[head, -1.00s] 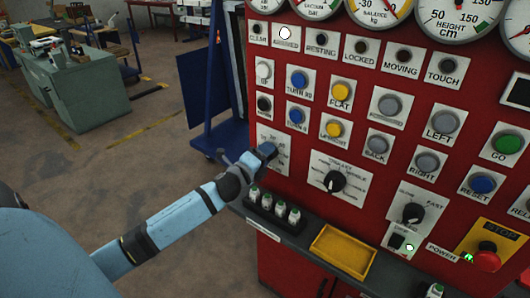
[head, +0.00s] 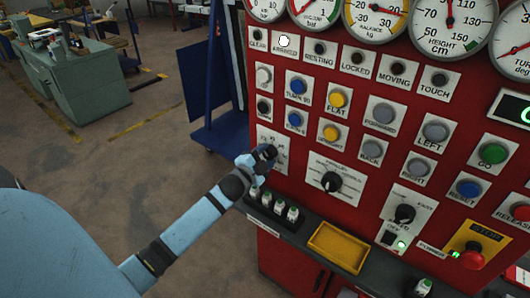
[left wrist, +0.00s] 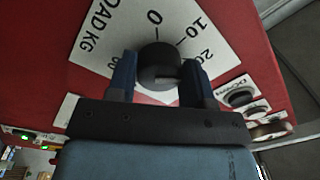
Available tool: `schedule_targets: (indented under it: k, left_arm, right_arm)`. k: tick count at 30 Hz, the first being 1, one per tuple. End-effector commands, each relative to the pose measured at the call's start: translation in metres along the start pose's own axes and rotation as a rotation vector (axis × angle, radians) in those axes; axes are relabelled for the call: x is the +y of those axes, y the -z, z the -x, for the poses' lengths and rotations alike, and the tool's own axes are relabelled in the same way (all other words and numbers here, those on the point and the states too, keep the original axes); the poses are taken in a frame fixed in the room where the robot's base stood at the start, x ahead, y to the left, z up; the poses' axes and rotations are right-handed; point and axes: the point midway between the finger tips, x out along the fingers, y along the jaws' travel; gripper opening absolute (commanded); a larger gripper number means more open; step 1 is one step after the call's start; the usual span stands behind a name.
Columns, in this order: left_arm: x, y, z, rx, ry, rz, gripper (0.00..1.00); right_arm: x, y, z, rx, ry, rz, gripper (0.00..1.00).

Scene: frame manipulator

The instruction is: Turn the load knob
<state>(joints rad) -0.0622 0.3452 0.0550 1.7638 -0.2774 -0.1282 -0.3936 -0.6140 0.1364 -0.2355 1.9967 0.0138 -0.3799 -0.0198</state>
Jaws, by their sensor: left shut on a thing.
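The load knob (left wrist: 158,62) is a dark round knob on a white plate marked LOAD KG (left wrist: 113,40), with numbers around it, on the red panel. In the left wrist view my left gripper (left wrist: 158,74) has one finger on each side of the knob and is shut on it. In the head view my left gripper (head: 264,154) is against the panel's lower left, at the white load plate (head: 278,138). There the gripper hides the knob. The knob's pointer is hard to make out. My right gripper is not in view.
Rows of buttons, a trolley selector knob (head: 331,181) and a speed knob (head: 404,214) are to the right. Below, a ledge bears small bottles (head: 279,207) and a yellow tray (head: 338,247). A red stop button (head: 472,256) is at the lower right.

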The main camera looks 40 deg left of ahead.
Motion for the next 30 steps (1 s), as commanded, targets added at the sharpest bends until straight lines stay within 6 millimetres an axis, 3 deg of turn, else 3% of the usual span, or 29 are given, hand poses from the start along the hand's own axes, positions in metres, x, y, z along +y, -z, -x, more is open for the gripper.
schedule_targets:
  k: [9, 24, 25, 28, 30]
  left_arm:
    - [-0.0013, 0.0004, -0.0003, -0.004, 0.002, 0.104, 0.23]
    - [-0.0006, 0.0001, -0.0003, -0.004, 0.002, 0.12, 0.23]
    - [-0.0006, 0.0001, -0.0003, -0.004, 0.001, 0.119, 0.52]
    - [-0.0004, 0.0002, -0.0003, -0.004, 0.001, 0.119, 0.72]
    - [-0.0002, 0.0002, -0.0002, -0.005, 0.001, 0.119, 0.72]
  right_arm:
    - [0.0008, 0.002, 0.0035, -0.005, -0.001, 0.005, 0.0]
    - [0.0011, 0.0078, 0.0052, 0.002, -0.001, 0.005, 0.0]
    - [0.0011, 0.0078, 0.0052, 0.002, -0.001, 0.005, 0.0]
    - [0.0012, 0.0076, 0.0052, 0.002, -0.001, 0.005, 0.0]
    - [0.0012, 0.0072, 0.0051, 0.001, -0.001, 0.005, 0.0]
